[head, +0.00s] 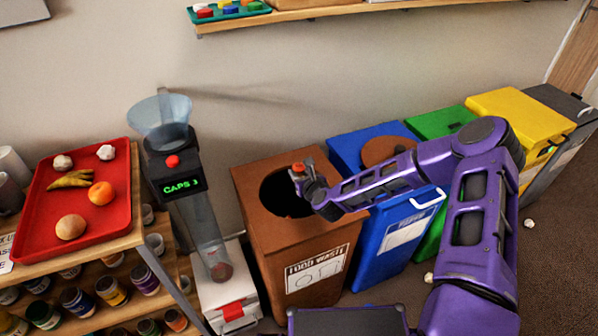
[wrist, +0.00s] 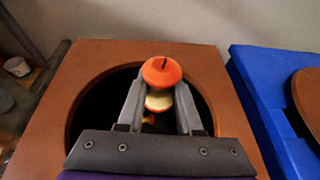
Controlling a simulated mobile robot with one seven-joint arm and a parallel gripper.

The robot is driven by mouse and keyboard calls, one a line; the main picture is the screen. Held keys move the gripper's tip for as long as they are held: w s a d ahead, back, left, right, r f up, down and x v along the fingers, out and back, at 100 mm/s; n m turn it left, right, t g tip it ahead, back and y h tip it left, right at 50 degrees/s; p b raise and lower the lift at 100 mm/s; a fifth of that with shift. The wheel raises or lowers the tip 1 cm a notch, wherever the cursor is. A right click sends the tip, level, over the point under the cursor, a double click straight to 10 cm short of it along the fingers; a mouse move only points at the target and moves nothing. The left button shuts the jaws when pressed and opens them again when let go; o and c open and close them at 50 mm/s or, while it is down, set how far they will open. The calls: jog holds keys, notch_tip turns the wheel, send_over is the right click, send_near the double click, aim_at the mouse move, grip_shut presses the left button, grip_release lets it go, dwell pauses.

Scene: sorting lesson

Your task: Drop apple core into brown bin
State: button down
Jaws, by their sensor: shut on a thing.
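The brown bin (head: 262,240) has a food waste label and a round dark hole in its top. Its top also shows in the wrist view (wrist: 205,65), around the dark opening. My gripper (head: 301,172) is above the right part of that opening in the head view. In the wrist view my gripper (wrist: 160,100) is shut on the apple core (wrist: 161,72), which has a red-orange top with a stem and pale flesh below. The apple core also shows as a small reddish piece at the fingertips in the head view (head: 298,167).
A blue bin (head: 385,255) with a brown round lid (head: 388,150) stands right of the brown bin, then green (head: 440,122) and yellow (head: 512,105) bins. A caps counter (head: 181,185) and a red tray (head: 110,220) with fruit stand left. A shelf (head: 290,14) is above.

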notch_tip(320, 180, down, 5)
jog(key=b, duration=0.2)
jog(key=shift+b, duration=0.35)
jog(key=shift+r, duration=0.1)
jog(key=c, duration=0.5)
grip_release()
jog(key=p+v, duration=0.2)
jog(key=v, duration=1.5)
jog(key=shift+s, duration=0.25)
jog(key=shift+d, duration=0.1)
